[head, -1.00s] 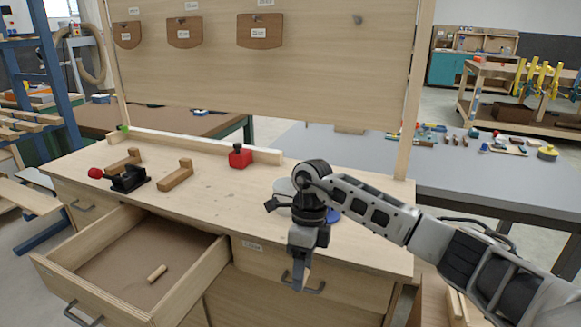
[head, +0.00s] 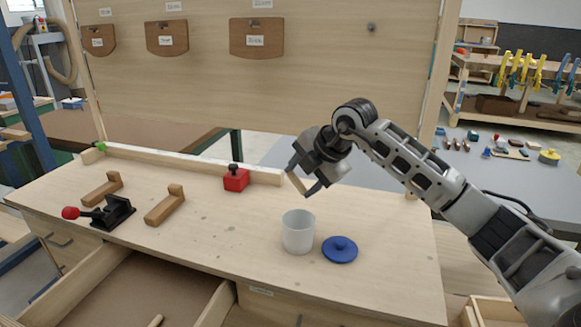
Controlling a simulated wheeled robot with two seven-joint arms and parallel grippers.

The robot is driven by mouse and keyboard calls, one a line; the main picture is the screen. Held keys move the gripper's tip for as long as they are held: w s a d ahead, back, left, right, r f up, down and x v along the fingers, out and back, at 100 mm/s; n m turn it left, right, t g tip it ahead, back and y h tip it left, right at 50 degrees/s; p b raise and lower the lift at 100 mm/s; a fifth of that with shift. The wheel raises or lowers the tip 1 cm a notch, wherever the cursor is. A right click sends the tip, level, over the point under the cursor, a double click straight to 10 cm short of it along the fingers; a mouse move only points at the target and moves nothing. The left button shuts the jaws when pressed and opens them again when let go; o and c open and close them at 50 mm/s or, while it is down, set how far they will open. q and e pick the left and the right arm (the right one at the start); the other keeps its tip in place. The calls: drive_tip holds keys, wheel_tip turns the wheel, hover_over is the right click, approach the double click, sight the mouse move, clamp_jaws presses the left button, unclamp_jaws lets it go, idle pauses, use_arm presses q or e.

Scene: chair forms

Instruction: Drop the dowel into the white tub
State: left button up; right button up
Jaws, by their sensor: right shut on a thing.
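The white tub (head: 298,233) stands upright and open on the workbench, with its blue lid (head: 340,249) lying beside it on the right. My right gripper (head: 304,184) is above the bench, higher in the picture than the tub and apart from it. It is shut on a short pale wooden dowel (head: 297,183), partly hidden by the fingers. Another short pale wooden piece (head: 156,321) lies in the open drawer, cut off by the bottom edge. My left gripper is not in view.
On the workbench (head: 240,265) are a red block with a black knob (head: 235,179), a red-handled clamp (head: 110,213) and two wooden pieces (head: 165,205). The drawer (head: 105,290) is open at the front. An upright board (head: 310,90) stands behind.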

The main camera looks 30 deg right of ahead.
sight(298, 233)
drive_tip(key=shift+s+f, duration=0.15)
drive_tip(key=shift+f, duration=0.2)
drive_tip(key=shift+s+f+b, duration=0.15)
drive_tip(key=shift+f+b, duration=0.15)
drive_tip(key=shift+b, duration=0.2)
drive_tip(key=shift+f+b, duration=0.3)
drive_tip(key=shift+f, duration=0.1)
wheel_tip(298, 233, down, 3)
drive_tip(key=shift+f+b, duration=0.15)
drive_tip(key=shift+b, duration=1.1)
use_arm(q)
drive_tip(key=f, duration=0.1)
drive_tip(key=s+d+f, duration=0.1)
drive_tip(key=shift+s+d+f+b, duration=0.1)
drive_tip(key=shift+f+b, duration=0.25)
drive_tip(key=shift+b, duration=0.05)
use_arm(e)
drive_tip(key=shift+f, duration=0.55)
drive_tip(key=o, duration=1)
drive_tip(key=shift+o, duration=0.2)
